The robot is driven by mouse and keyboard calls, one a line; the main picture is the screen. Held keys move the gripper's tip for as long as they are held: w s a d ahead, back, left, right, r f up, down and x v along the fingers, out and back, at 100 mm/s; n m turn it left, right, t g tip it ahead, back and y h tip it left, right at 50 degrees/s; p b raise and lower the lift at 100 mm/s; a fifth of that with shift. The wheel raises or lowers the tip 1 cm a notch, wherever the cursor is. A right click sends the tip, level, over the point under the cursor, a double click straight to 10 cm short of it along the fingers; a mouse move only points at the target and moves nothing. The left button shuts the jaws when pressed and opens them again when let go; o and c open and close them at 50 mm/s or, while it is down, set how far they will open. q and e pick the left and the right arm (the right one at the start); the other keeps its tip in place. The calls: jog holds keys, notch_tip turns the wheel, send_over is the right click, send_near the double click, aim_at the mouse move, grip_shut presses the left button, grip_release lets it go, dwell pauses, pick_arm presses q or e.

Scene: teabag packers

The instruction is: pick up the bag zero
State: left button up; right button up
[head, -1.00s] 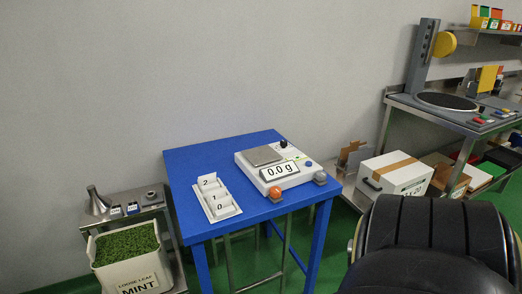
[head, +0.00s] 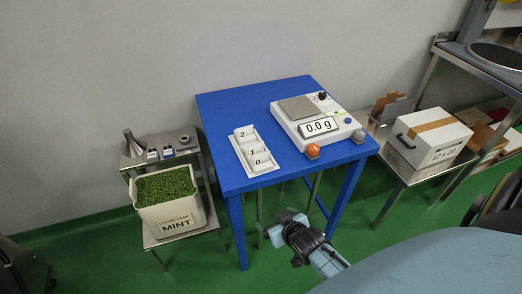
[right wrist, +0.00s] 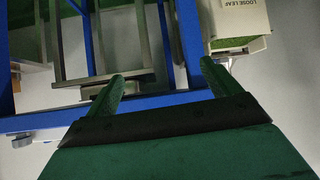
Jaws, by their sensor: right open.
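The bag zero (head: 262,161) is a small white packet marked 0. It stands in the front slot of a white rack (head: 240,155) on the blue table, with packets marked 1 and 2 behind it. My right gripper (head: 278,224) is below and in front of the table's front edge, apart from the bag. In the right wrist view its two fingers (right wrist: 164,74) are spread with nothing between them. The bag does not show in the right wrist view. My left gripper is in neither view.
A white scale (head: 318,122) reading 0.0 g stands right of the rack, with an orange knob (head: 313,150) at its front corner. The blue table's front edge (head: 300,170) lies between gripper and rack. A mint bin (head: 170,205) stands at left, a carton (head: 432,138) at right.

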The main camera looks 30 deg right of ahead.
aim_at(261, 155)
jog(key=w+d+r+m+t+h+p, duration=0.1)
jog(key=w+r, duration=0.1)
jog(key=r, duration=0.6)
jog(key=w+d+r+t+p, duration=0.1)
jog(key=w+d+r+t, duration=0.15)
jog(key=r, duration=0.55)
jog(key=shift+g, duration=0.25)
jog(key=x, duration=0.2)
jog(key=b+x, duration=0.1)
jog(key=x, duration=0.4)
jog(key=shift+w+a+r+b, duration=0.1)
jog(key=shift+a+r+b, duration=0.05)
jog(key=shift+a+b, duration=0.2)
jog(key=shift+b+x, duration=0.45)
jog(key=shift+x, duration=2.7)
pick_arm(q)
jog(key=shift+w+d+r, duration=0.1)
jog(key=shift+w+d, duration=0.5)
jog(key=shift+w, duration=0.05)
pick_arm(e)
jog(key=shift+d+r, duration=0.15)
jog(key=shift+d, duration=0.05)
jog(key=c, duration=1.1)
jog(key=shift+c, duration=0.2)
